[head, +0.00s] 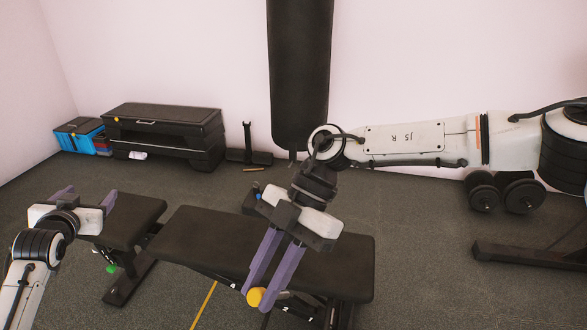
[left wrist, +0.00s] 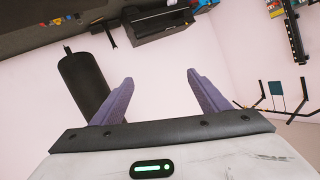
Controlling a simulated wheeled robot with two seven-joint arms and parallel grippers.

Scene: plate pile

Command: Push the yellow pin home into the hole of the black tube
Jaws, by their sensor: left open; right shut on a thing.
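The yellow pin (head: 255,298) shows as a rounded yellow head between the fingertips of my right gripper (head: 258,290), at the near edge of the black bench in the head view. My right gripper is shut on it and points down towards the picture's bottom. Dark frame parts (head: 285,301) lie close to the pin under the bench; I cannot tell which is the black tube, and its hole is not visible. The pin's shaft is hidden. My left gripper (head: 86,197) is open and empty at the left; its spread fingers also show in the left wrist view (left wrist: 160,90).
A black padded bench (head: 190,235) lies under my right gripper, with a separate pad (head: 128,222) beside my left gripper. A black punching bag (head: 299,75) hangs behind. Dumbbells (head: 505,192) lie at the right. Black boxes (head: 163,130) stand by the back wall.

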